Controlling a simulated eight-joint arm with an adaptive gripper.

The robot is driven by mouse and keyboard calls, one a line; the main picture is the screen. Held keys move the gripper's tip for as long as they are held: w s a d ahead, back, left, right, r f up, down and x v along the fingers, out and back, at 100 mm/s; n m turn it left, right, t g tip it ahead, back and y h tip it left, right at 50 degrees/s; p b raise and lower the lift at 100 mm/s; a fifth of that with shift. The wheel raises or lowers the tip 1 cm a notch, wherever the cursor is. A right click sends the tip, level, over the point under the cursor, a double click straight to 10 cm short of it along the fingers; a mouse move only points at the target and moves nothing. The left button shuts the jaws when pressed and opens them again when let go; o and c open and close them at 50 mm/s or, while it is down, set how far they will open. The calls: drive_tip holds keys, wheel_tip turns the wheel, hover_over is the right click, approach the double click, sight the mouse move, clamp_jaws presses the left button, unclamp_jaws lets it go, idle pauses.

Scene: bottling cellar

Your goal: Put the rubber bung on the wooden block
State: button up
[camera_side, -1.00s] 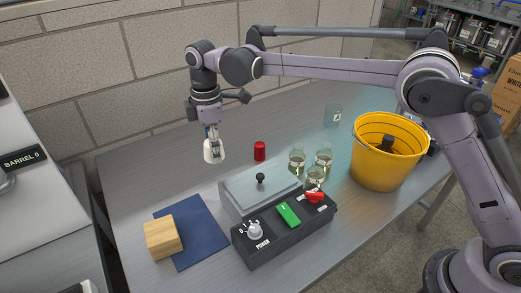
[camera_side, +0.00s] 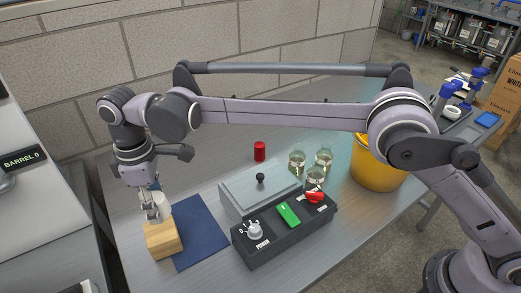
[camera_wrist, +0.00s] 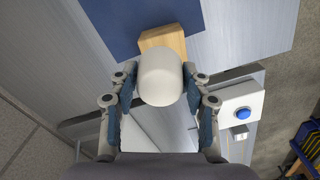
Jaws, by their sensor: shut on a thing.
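The rubber bung, a pale rounded plug, is between my gripper's fingers (camera_side: 156,214). The bung (camera_side: 165,205) appears right above the wooden block (camera_side: 164,241) in the side view, at its back part; I cannot tell if they touch. The block is light wood and lies on the left part of the blue mat. In the wrist view the bung (camera_wrist: 160,77) fills the space between the fingertips (camera_wrist: 160,92). It hides part of the block (camera_wrist: 166,40) behind it.
The blue mat (camera_side: 208,236) has bare room right of the block. A control box (camera_side: 285,230) with knobs and a grey lidded case (camera_side: 245,192) stand further right. A red cylinder (camera_side: 260,151), glass jars (camera_side: 297,162) and a yellow bucket (camera_side: 375,170) are beyond.

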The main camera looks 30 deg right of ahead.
sight(160, 230)
drive_tip(key=shift+s+a+f, duration=0.15)
drive_tip(key=shift+a+f, duration=0.25)
drive_tip(key=shift+a, duration=0.25)
drive_tip(key=shift+f, duration=2.05)
drive_tip(key=shift+f, duration=0.1)
drive_tip(key=o, duration=1.2)
